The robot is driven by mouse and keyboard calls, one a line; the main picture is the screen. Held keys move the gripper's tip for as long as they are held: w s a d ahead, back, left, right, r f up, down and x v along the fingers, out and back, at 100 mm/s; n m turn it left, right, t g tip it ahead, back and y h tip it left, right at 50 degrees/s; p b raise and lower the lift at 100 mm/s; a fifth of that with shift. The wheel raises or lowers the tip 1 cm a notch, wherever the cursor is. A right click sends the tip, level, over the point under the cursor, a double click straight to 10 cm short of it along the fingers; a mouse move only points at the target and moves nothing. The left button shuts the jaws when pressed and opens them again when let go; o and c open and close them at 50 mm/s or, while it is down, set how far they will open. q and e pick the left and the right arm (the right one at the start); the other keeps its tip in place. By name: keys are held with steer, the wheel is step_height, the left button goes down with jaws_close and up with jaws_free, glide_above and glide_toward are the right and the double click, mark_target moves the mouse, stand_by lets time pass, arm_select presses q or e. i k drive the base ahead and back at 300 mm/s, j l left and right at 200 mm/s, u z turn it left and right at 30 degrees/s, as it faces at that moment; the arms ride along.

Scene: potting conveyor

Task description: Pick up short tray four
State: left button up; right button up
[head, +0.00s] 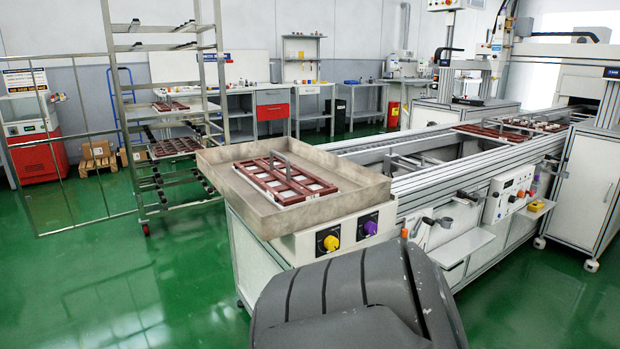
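A red-brown tray (287,192) with pale compartments lies in a shallow metal pan (225,185) at the near end of the conveyor. A grey upright handle-like part rises from its middle. More red-brown trays lie on the rack shelves, one higher (170,105) and one lower (174,146). Further red-brown trays (490,132) sit on the conveyor at the right. No number can be read on any tray, so I cannot tell which is short tray four. Neither of my grippers is in view.
A wheeled metal rack (222,70) stands at the left behind the pan. The conveyor (395,150) runs to a machine at the right. Yellow (331,243) and purple (370,228) knobs sit below the pan. Green floor (90,270) is clear at the front left.

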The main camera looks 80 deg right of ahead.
mark_target(285, 185)
steer(key=z, duration=2.35)
